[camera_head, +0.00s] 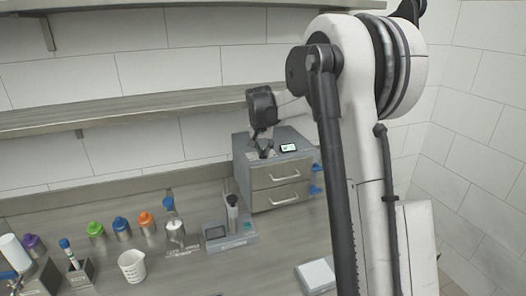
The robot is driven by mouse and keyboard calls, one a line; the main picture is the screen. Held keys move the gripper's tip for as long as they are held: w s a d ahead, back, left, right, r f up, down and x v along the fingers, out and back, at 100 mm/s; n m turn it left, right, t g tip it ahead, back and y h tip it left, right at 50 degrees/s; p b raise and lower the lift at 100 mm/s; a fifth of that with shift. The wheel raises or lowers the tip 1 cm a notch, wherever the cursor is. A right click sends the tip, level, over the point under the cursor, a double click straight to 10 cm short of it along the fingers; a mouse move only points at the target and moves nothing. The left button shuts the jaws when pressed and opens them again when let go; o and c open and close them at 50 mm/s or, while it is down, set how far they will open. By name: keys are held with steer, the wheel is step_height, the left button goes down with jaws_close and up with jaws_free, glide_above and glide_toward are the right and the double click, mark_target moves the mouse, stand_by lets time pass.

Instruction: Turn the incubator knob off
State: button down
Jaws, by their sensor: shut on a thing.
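The incubator (281,183) is a grey box with two drawers and a small lit display (288,148) on its sloped top, standing on the counter against the back wall. My gripper (265,152) reaches down to the top left of the incubator, left of the display. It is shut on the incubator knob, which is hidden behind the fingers. How far the knob is turned cannot be seen. My white arm covers the area right of the incubator.
Several capped bottles, including a green-capped one (96,232), stand on the counter at left. A white beaker (132,265), a small grey device (231,236) and a white-topped scale (317,275) stand in front. A shelf (130,108) runs along the wall.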

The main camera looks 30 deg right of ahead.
steer(key=n+y+b, duration=0.1)
steer(key=n, duration=0.1)
steer(key=n+t+y+b, duration=0.1)
steer(key=n, duration=0.2)
steer(key=shift+d+f+n, duration=0.1)
steer(key=shift+d+n, duration=0.05)
steer(key=shift+n, duration=0.15)
steer(key=n+y+b, duration=0.1)
steer(key=n, duration=0.2)
steer(key=n+y+b, duration=0.1)
steer(key=n, duration=0.2)
steer(key=shift+d+y, duration=0.1)
steer(key=shift+y, duration=0.2)
steer(key=n+g, duration=0.1)
steer(key=n, duration=0.2)
steer(key=n+y, duration=0.1)
steer(key=n, duration=0.1)
steer(key=shift+w+n+g+y, duration=0.1)
steer(key=shift+n+g+y, duration=0.2)
steer(key=shift+n+g, duration=0.1)
steer(key=n+g, duration=0.1)
steer(key=n, duration=0.2)
steer(key=n+g, duration=0.1)
steer(key=n, duration=0.1)
steer(key=shift+n+y, duration=0.4)
steer(key=c, duration=1.8)
jaws_free()
